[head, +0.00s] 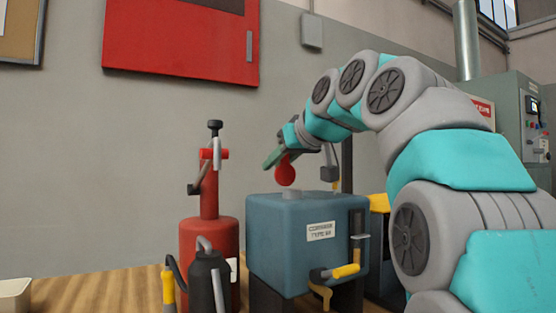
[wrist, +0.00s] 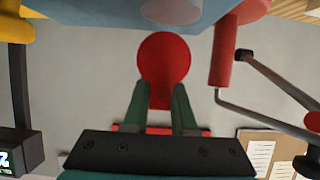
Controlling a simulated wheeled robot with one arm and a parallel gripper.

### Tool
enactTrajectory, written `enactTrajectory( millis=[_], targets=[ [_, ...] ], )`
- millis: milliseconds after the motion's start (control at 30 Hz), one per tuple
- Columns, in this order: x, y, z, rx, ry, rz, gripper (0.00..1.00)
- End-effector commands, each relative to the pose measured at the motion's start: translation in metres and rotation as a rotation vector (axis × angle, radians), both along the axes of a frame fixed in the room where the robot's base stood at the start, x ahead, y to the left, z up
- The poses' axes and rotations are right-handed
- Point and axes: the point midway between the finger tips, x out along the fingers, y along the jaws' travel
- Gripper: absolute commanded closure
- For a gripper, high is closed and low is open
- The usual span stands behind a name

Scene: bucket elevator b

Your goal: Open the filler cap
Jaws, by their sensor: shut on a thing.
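The round red filler cap (head: 286,172) stands on edge just above the short grey filler neck (head: 292,193) on top of the blue tank (head: 275,235). My gripper (head: 277,154) reaches in from the upper right and is shut on the cap's narrow end. In the wrist view the red cap (wrist: 164,58) shows its round face beyond my two green fingers (wrist: 160,100). The grey neck (wrist: 170,10) and blue tank show at the top edge there. I cannot tell whether cap and neck touch.
A red pump cylinder (head: 208,245) with a lever stands left of the tank, with a dark oil can (head: 208,280) in front. A yellow-handled crank (head: 345,271) is on the tank's front. The wooden bench (head: 100,290) is mostly clear at left.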

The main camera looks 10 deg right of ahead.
Motion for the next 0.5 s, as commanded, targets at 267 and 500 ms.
enactTrajectory(
  millis=[267, 500],
  targets=[
    [0.0021, 0.0008, 0.0000, -0.011, 0.032, 0.000, 1.00],
    [0.0037, 0.0007, -0.0029, -0.021, 0.063, 0.000, 1.00]
  ],
)
